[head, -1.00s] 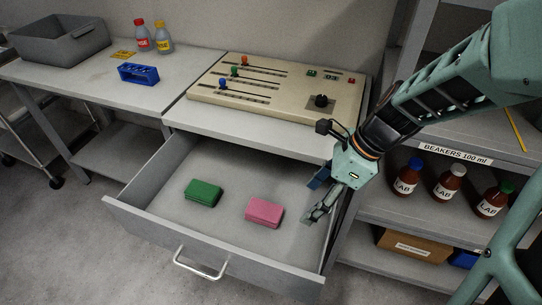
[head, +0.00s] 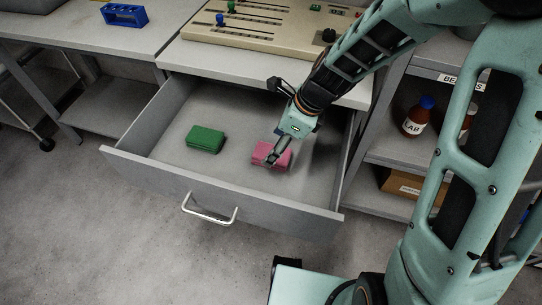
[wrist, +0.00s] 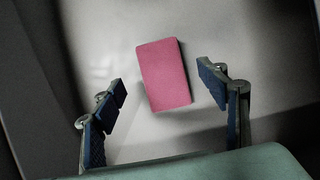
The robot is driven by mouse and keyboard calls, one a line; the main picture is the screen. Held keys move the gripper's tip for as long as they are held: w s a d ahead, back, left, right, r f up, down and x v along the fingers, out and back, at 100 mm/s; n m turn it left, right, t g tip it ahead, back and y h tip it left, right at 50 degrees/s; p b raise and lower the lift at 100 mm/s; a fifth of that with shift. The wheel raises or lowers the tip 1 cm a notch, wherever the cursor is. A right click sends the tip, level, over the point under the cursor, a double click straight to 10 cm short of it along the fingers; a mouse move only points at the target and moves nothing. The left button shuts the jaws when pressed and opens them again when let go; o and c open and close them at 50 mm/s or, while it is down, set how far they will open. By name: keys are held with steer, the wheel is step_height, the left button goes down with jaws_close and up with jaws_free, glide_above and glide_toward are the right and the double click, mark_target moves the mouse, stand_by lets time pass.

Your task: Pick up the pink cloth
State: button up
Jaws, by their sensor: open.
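The pink cloth (head: 268,152) is a folded block lying flat on the floor of the open drawer (head: 225,210). In the head view my gripper (head: 279,150) is over the drawer and partly hides the cloth. In the wrist view the pink cloth (wrist: 164,75) lies slightly tilted between and ahead of the two blue-padded fingers of my gripper (wrist: 165,92). The gripper is open and empty, with a gap on each side of the cloth. The fingers do not appear to touch it.
A green folded cloth (head: 206,139) lies in the drawer left of the pink one. The drawer walls and front handle (head: 209,210) surround them. A panel with sliders (head: 250,22) sits on the counter above. Shelves with a brown bottle (head: 419,117) stand to the right.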

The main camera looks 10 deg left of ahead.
mark_target(268, 151)
steer(key=b+x, duration=0.1)
steer(key=x, duration=0.4)
steer(key=shift+w+b, duration=0.1)
steer(key=shift+b, duration=0.3)
steer(key=shift+d, duration=0.1)
steer(key=c, duration=1.2)
step_height(268, 151, up, 10)
steer(key=p, duration=0.3)
steer(key=shift+p, duration=0.3)
steer(key=shift+c, duration=0.2)
